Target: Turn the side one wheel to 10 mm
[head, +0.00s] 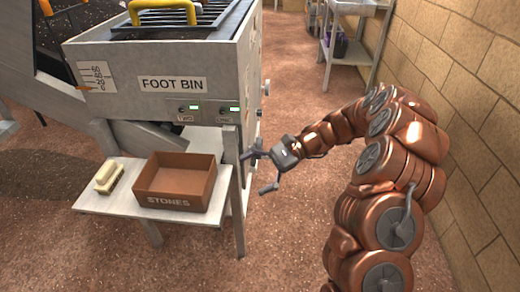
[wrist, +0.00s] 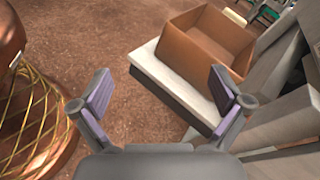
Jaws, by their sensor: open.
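The grey machine marked FOOT BIN (head: 172,84) stands at the left in the head view. Small grey knob-like parts show edge-on along its right side, an upper one (head: 266,88) and a lower one (head: 258,113). I cannot tell which of them is the side one wheel, and no mm reading is legible. My gripper (head: 253,174) is open and empty, beside the right front leg of the machine and below those parts. In the wrist view its two purple-padded fingers (wrist: 159,73) stand apart with nothing between them. No wheel is recognisable in the wrist view.
A brown STONES box (head: 168,203) and a pale brush-like block (head: 108,177) sit on a white shelf (head: 120,205) under the machine. A white card with a scale (head: 97,76) is on its front.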

